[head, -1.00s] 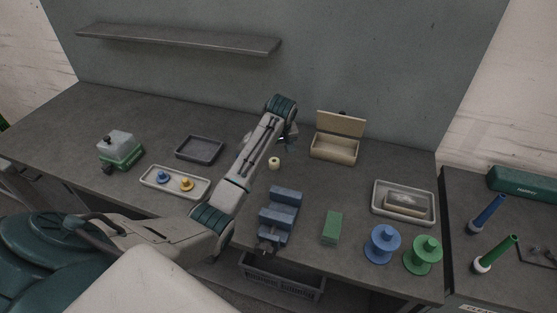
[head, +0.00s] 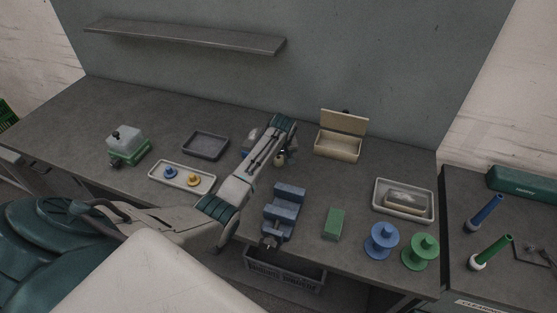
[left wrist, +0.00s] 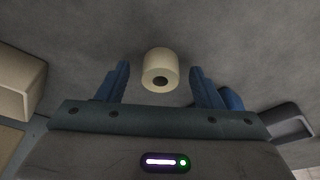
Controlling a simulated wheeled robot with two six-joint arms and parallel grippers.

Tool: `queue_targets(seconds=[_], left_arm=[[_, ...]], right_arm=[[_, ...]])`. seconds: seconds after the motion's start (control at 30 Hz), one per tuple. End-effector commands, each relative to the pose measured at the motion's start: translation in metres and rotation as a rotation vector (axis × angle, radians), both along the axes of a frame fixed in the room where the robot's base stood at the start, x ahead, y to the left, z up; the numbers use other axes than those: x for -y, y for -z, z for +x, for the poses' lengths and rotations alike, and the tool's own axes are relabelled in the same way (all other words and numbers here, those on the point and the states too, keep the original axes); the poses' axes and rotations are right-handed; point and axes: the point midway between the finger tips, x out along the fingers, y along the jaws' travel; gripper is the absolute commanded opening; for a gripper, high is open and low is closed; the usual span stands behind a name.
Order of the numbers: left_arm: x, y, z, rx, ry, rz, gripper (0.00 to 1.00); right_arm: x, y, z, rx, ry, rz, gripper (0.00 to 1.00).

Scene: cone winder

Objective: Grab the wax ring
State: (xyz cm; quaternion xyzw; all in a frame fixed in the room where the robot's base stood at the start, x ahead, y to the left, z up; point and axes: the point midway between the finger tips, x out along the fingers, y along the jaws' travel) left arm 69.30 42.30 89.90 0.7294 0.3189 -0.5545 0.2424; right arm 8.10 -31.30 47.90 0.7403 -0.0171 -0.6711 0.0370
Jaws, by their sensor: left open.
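The wax ring (left wrist: 160,72) is a small cream cylinder with a dark hole, standing on the grey bench. In the head view the wax ring (head: 280,161) is partly covered by the end of my left arm, right of the bench's middle. My left gripper (left wrist: 159,67) is open, its blue fingers on either side of the ring in the wrist view, with gaps visible on both sides. I cannot tell how high the fingers are above the bench. My right gripper is not in view.
A cream box with raised lid (head: 337,147) stands right of the ring. A blue vise-like block (head: 284,213) is in front. A dark tray (head: 205,145) and a pale tray with blue and yellow pieces (head: 154,178) lie left. Blue (head: 382,241) and green (head: 420,251) spools stand front right.

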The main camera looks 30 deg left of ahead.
Motion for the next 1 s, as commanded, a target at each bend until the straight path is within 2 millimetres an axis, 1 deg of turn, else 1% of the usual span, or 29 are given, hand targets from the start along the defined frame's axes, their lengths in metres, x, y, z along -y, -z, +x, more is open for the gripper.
queue_targets(seconds=[0.03, 0.17, 0.2, 0.27, 0.53, 0.63, 0.77, 1.0], left_arm=[[0.0, 0.0, 0.0, 0.0, 0.0, 0.0, 0.58], [0.0, 0.0, 0.0, 0.0, 0.0, 0.0, 0.33], [0.0, 0.0, 0.0, 0.0, 0.0, 0.0, 0.25], [0.0, 0.0, 0.0, 0.0, 0.0, 0.0, 0.13], [0.0, -0.001, 0.0, 0.0, 0.0, 0.0, 0.12], [-0.001, -0.008, 0.001, 0.003, -0.001, 0.001, 0.12], [-0.001, -0.029, 0.001, 0.006, 0.0, 0.002, 0.12], [0.0, -0.076, 0.001, 0.005, 0.0, 0.001, 0.12]], right_arm=[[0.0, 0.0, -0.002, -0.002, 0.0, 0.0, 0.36], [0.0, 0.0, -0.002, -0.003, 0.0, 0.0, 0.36], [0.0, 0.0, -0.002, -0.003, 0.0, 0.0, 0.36], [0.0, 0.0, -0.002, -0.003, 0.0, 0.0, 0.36], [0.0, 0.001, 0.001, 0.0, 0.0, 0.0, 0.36], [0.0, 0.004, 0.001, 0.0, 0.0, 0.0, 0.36], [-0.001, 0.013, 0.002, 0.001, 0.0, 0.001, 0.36], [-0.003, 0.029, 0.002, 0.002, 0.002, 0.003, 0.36]])
